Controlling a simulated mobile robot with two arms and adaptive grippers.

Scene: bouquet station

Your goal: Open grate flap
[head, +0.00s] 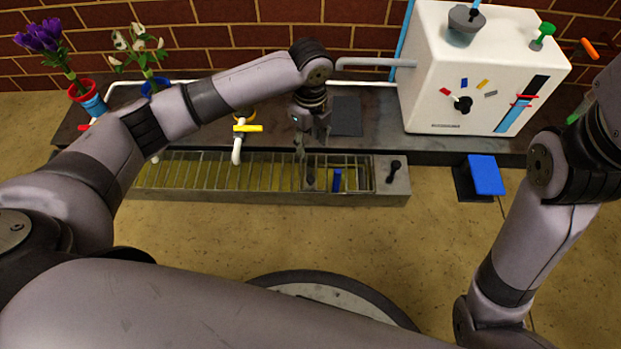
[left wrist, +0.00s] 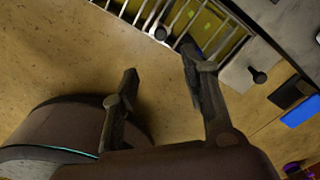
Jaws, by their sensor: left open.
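The grate (head: 215,175) covers a long trough below the bench edge. At its right end is a framed section, the grate flap (head: 355,160), which looks flat and level with the bars. A blue piece (head: 337,180) and a small dark knob (head: 310,178) show on it. My left gripper (head: 312,143) is open and empty, above the flap's back left side. In the left wrist view its fingers (left wrist: 160,62) are spread over floor, with a round knob (left wrist: 160,33) beyond them. One finger partly hides the blue piece. My right gripper is out of view.
A dark lever (head: 394,167) stands on the grey end plate right of the flap. A yellow-handled tap (head: 240,135) stands left of my gripper. A white machine (head: 470,75) and a blue pedal (head: 486,174) are at right. Flower pots (head: 90,100) stand at left.

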